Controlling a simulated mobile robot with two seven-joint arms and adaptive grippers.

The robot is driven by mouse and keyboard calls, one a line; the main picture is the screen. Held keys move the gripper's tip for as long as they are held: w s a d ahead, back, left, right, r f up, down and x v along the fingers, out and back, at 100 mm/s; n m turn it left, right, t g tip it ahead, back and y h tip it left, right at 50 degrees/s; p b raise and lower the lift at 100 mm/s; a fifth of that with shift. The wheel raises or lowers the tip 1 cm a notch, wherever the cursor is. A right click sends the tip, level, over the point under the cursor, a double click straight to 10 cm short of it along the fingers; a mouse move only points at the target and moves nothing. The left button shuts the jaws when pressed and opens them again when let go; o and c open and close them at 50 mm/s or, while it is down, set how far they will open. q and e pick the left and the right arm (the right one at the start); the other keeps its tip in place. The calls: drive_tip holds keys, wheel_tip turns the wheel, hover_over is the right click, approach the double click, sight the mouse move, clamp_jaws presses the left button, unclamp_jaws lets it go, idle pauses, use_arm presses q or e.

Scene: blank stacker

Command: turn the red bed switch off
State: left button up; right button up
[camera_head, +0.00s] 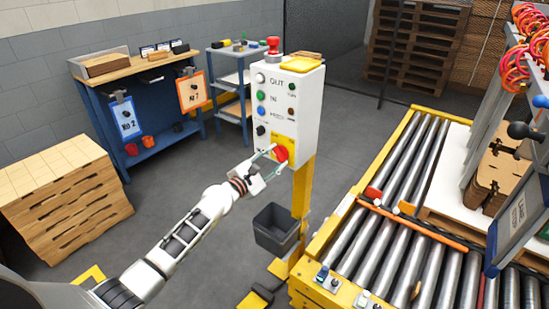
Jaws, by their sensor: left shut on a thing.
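The red bed switch (281,153) sits on a yellow plate low on the front of the white control box (307,115). My left gripper (270,160) reaches it from the lower left, with its fingers around the red knob. It is shut on the knob. The fingers cover part of the knob, so I cannot read which way it is turned. My right gripper is not in view.
The box stands on a yellow post (302,188) with a dark bin (275,230) below. A roller conveyor (390,222) fills the right side. A blue workbench (160,140) and stacked wood (65,195) stand left.

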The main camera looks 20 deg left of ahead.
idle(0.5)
use_arm(q)
drive_tip(key=o, duration=1.1)
drive_tip(key=shift+o, duration=0.2)
drive_tip(key=shift+s, duration=0.1)
drive_tip(key=v, duration=1.1)
drive_tip(key=shift+s+a, duration=0.15)
drive_tip(key=shift+s, duration=0.25)
